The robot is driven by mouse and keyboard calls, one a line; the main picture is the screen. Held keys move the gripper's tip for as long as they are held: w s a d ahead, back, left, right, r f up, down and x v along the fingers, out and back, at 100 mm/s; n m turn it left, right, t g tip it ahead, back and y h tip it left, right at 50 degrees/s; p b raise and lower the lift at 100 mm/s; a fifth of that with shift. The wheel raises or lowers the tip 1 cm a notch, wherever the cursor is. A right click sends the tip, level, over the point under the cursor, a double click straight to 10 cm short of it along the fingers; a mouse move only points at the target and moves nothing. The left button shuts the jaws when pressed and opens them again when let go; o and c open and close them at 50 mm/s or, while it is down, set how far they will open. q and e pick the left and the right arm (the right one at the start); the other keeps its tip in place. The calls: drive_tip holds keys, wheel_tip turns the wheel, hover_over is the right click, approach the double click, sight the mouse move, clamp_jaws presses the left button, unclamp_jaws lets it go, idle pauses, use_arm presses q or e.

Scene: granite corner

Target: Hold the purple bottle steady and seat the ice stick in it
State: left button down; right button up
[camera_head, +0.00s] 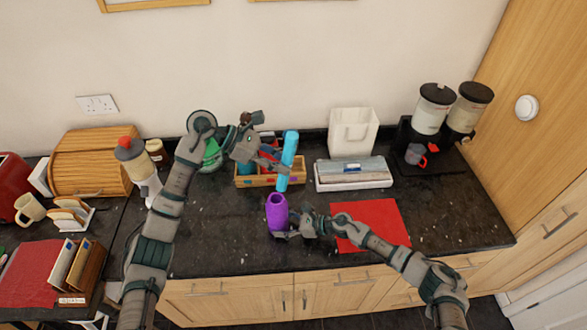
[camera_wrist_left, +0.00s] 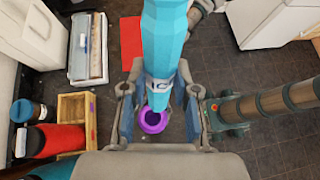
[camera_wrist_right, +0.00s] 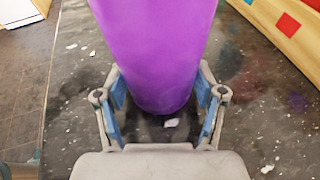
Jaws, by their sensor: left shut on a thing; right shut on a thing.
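The purple bottle (camera_head: 277,214) stands upright on the dark granite counter near its front edge. My right gripper (camera_head: 287,233) is shut on it low down; the bottle (camera_wrist_right: 155,50) fills the space between the fingers in the right wrist view. The ice stick (camera_head: 288,160) is a light blue rod, slightly tilted, above the bottle. My left gripper (camera_head: 283,168) is shut on the ice stick (camera_wrist_left: 165,40). In the left wrist view the stick's lower end shows close to the bottle's open mouth (camera_wrist_left: 153,121); I cannot tell whether it has entered.
A wooden crate (camera_head: 258,181) with bottles stands behind the bottle. A red mat (camera_head: 385,222) lies to the right, with a white-based box (camera_head: 352,174) and a white bin (camera_head: 354,132) behind it. The counter's front edge is close.

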use_arm(q)
drive_tip(key=a, duration=0.1)
drive_tip(key=w+a+n+t+h, duration=0.1)
drive_tip(key=a+h, duration=0.1)
drive_tip(key=shift+w+a+r, duration=0.1)
drive_tip(key=shift+w+r, duration=0.05)
drive_tip(key=shift+r, duration=0.2)
drive_tip(key=shift+d, duration=0.2)
hover_over(271, 196)
drive_tip(key=s, duration=0.1)
drive_tip(key=shift+d+f, duration=0.1)
drive_tip(key=shift+f, duration=2.8)
drive_tip(key=shift+s+n+t, duration=0.1)
drive_tip(key=shift+n+t, duration=0.2)
drive_tip(key=shift+f, duration=5.05)
drive_tip(key=c, duration=0.8)
unclamp_jaws()
